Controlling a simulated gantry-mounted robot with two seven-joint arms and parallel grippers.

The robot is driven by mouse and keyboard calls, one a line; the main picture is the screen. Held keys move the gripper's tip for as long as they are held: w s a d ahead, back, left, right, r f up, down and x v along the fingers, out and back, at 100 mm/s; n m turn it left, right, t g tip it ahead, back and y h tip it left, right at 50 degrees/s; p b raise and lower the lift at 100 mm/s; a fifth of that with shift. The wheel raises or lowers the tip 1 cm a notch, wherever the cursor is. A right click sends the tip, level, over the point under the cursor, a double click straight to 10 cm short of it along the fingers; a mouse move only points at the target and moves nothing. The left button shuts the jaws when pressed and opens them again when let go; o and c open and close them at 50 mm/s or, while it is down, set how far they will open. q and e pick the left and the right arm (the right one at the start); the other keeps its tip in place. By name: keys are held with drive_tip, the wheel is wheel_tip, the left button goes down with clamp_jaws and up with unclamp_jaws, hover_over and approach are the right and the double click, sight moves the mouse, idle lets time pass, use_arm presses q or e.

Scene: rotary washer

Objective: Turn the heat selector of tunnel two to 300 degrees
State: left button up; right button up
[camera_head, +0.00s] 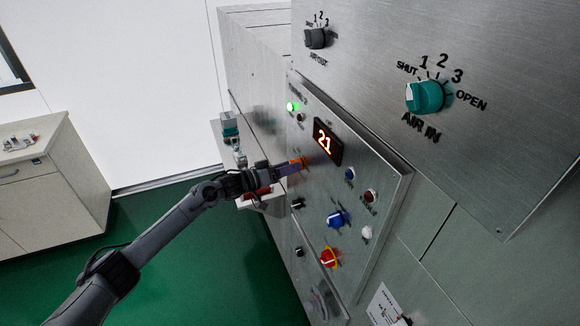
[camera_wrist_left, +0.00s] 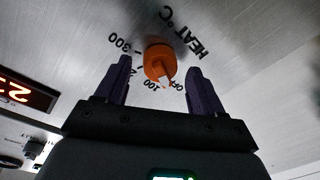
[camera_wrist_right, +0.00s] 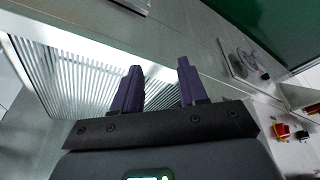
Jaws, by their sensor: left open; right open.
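The heat selector (camera_wrist_left: 158,60) is an orange knob on a metal panel, with HEAT °C printed beside it. In the head view the orange knob (camera_head: 298,163) is partly hidden by my left gripper (camera_head: 284,168). In the left wrist view my left gripper (camera_wrist_left: 160,74) is open, its purple fingers on either side of the knob, with gaps. My right gripper (camera_wrist_right: 159,68) is open and empty, away from the knob.
A red-digit display (camera_head: 326,142) reads 21. Near it are a lit green lamp (camera_head: 292,107), a blue knob (camera_head: 335,220) and a red-yellow switch (camera_head: 329,257). A teal AIR IN knob (camera_head: 425,97) is on the upper panel. Ribbed metal (camera_wrist_right: 85,80) lies before my right gripper.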

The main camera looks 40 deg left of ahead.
use_arm(q)
drive_tip(key=shift+w+d, duration=0.2)
drive_tip(key=shift+w, duration=0.15)
drive_tip(key=shift+c, duration=0.3)
drive_tip(key=c, duration=1)
